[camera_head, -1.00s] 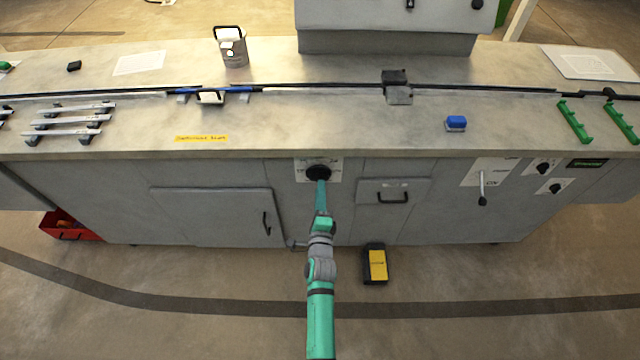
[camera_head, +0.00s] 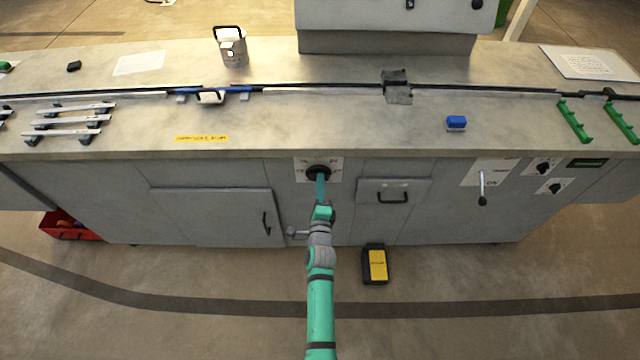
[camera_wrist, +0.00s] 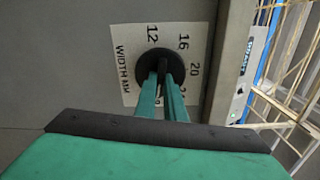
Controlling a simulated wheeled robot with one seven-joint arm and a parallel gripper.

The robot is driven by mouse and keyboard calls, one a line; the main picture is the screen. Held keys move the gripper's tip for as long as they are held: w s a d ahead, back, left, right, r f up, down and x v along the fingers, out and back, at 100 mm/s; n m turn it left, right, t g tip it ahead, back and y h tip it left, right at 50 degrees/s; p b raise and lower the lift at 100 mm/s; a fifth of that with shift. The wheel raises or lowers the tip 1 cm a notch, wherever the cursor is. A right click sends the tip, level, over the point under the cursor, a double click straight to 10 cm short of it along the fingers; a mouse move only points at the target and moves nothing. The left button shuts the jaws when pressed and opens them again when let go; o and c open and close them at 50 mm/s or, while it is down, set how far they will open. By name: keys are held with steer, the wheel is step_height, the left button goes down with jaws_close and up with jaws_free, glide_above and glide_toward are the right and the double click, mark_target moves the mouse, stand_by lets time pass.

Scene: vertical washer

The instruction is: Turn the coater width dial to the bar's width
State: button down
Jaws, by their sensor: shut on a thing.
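The width dial (camera_head: 318,171) is a round black knob on a white plate on the front panel of the grey bench. In the wrist view the dial (camera_wrist: 153,62) has a raised grip. Its plate (camera_wrist: 128,44) reads "WIDTH MM", with 12, 16 and 20 legible and another number mostly hidden by my fingers. My gripper (camera_head: 320,183) reaches the dial from the front; its teal fingers (camera_wrist: 164,82) are shut on the dial's grip. Where the dial points is hard to tell. Several silver bars (camera_head: 68,121) lie on supports at the bench's left.
A cupboard door (camera_head: 215,215) is left of the dial and a handled drawer (camera_head: 390,210) right. A lever (camera_head: 482,190) and two small knobs (camera_head: 543,167) are further right. A black-and-yellow box (camera_head: 376,264) and a red bin (camera_head: 70,226) stand on the floor.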

steer(key=shift+n, duration=0.4)
steer(key=shift+a+r+n, duration=0.1)
steer(key=shift+n, duration=4.6)
steer(key=shift+a+r+n, duration=0.1)
steer(key=shift+n, duration=4.6)
steer(key=c, duration=1.8)
jaws_free()
steer(key=shift+c, duration=0.2)
steer(key=s, duration=1.1)
